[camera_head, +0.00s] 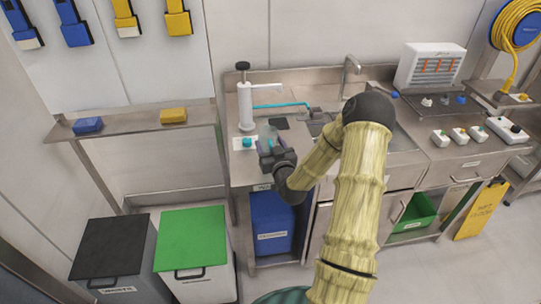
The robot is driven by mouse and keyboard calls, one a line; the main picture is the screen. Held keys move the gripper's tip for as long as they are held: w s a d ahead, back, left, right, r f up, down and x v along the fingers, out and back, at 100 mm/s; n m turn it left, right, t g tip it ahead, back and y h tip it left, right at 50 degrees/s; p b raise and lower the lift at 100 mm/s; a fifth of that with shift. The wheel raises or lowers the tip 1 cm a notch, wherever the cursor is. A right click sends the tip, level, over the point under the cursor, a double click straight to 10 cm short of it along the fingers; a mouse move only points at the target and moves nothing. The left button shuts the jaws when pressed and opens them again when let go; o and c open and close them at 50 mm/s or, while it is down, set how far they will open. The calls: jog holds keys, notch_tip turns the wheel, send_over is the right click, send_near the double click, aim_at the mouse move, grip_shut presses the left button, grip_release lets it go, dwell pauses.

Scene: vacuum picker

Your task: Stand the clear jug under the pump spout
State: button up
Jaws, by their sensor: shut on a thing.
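The white pump (245,106) with a dark knob stands on the left end of the steel counter. Its spout (268,86) reaches out to the right. The clear jug (267,134) is small and faint in this view, low in front of the pump and below the spout's side. My gripper (266,149) is shut on the jug at its near side. The gripper and wrist hide part of it. I cannot tell whether the jug's base touches the counter or whether it is exactly under the spout.
A teal-topped item (247,143) stands left of the gripper, close by. A teal hose (285,105) and a dark pad (279,123) lie behind. A sink tap (349,72) rises to the right. A shelf (140,123) and two lidded bins, black (112,247) and green (191,238), are left.

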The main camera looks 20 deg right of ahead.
jog(key=shift+f, duration=0.25)
jog(key=shift+f, duration=0.1)
jog(key=shift+f, duration=2)
jog(key=shift+f, duration=0.15)
jog(key=o, duration=1)
